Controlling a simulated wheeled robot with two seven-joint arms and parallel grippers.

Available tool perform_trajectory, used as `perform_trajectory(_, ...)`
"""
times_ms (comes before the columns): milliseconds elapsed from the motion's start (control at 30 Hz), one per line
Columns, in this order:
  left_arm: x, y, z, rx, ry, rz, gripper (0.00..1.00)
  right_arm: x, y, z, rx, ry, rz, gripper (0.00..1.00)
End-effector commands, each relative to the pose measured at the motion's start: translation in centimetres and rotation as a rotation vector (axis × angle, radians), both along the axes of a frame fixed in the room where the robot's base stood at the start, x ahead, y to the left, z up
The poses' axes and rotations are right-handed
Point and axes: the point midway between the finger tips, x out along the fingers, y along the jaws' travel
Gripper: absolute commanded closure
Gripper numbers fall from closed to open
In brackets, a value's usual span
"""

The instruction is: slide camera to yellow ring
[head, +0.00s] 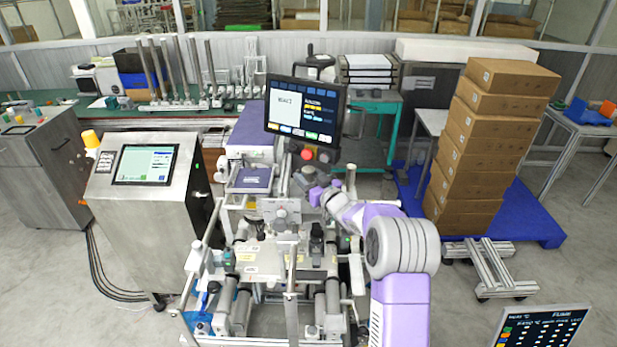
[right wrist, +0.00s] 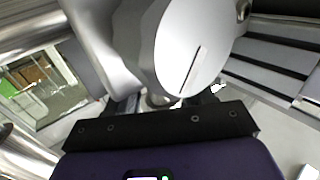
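My right arm reaches in from the lower right in the head view. Its purple gripper (head: 318,195) is at the middle of the film reel machine (head: 262,268), below the dark monitor. The right wrist view shows the gripper's black front edge (right wrist: 160,125) close to a pale grey rounded part with a slot (right wrist: 195,65). The fingertips cannot be made out, nor whether they hold anything. A small black upright device (head: 317,240) on the machine may be the camera; I cannot be sure. I cannot make out a yellow ring. My left gripper is not in view.
A monitor (head: 305,110) with a red button (head: 307,153) below it stands above the machine. Stacked cartons (head: 485,140) stand on a blue pallet (head: 545,232) at right. Open floor lies between.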

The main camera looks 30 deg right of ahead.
Motion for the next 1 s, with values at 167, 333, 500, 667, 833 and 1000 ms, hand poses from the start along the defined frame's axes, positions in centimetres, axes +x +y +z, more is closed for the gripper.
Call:
perform_trajectory(167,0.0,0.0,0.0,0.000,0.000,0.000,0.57,-0.1,0.0,0.1,0.000,-0.002,-0.001,0.48)
perform_trajectory(333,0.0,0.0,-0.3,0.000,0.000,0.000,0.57,-1.7,-0.2,0.1,0.000,-0.003,-0.002,0.48)
perform_trajectory(500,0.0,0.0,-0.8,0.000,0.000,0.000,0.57,-4.4,-0.3,0.0,0.001,-0.002,-0.003,0.48)
perform_trajectory(667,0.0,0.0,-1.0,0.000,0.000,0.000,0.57,-6.5,-0.3,0.1,0.000,-0.001,-0.002,0.48)
perform_trajectory(833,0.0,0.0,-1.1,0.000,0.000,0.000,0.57,-7.5,-0.3,0.0,0.001,-0.001,-0.001,0.48)
perform_trajectory(1000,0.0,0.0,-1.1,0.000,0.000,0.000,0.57,-7.6,-0.3,0.0,0.000,-0.001,0.000,0.48)
